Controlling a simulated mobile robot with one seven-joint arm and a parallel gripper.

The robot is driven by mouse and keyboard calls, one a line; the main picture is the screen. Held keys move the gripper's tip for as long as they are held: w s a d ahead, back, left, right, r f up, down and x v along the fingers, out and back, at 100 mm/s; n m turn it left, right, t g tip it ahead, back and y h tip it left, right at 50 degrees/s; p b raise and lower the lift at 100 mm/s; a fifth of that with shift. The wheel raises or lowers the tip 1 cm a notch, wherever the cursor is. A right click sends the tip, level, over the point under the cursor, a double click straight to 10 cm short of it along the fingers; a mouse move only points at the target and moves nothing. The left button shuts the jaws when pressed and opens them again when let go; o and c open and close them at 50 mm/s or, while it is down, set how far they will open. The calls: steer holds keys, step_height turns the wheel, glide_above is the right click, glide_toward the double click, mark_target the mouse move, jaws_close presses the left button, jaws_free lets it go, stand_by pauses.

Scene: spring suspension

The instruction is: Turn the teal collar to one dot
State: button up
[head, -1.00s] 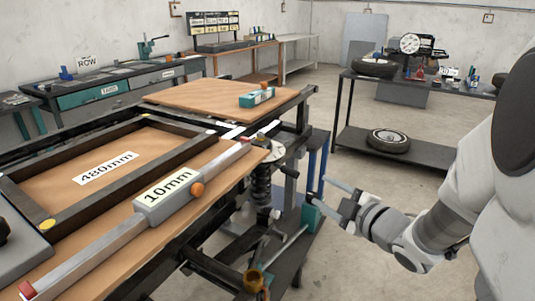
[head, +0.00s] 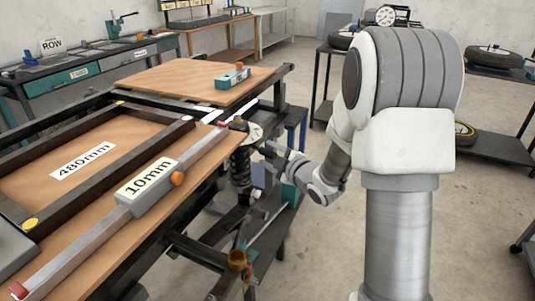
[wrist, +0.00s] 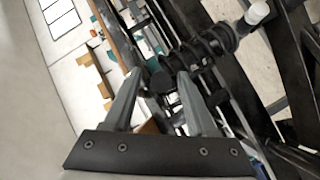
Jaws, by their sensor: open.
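The black coil spring unit (head: 241,165) stands upright under the bench edge, below a pale round plate (head: 254,131). It also shows in the wrist view (wrist: 207,47), beyond my fingers. No teal collar can be clearly made out on it, and no dots are readable. My gripper (head: 268,153) is just right of the spring in the head view, seemingly apart from it. In the wrist view my gripper (wrist: 158,76) is open, with nothing clearly between the fingers.
The bench carries a gauge bar (head: 146,188) marked 10mm and a frame marked 480mm. A teal block (head: 233,78) lies on the far board. Dark frame bars (head: 195,248) and a brass-coloured knob (head: 237,259) lie below the spring. Open floor (head: 480,230) lies to the right.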

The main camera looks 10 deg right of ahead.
steer(key=shift+w+a+f, duration=0.15)
steer(key=shift+w+a, duration=0.1)
steer(key=shift+w, duration=0.35)
jaws_close()
stand_by(1.1)
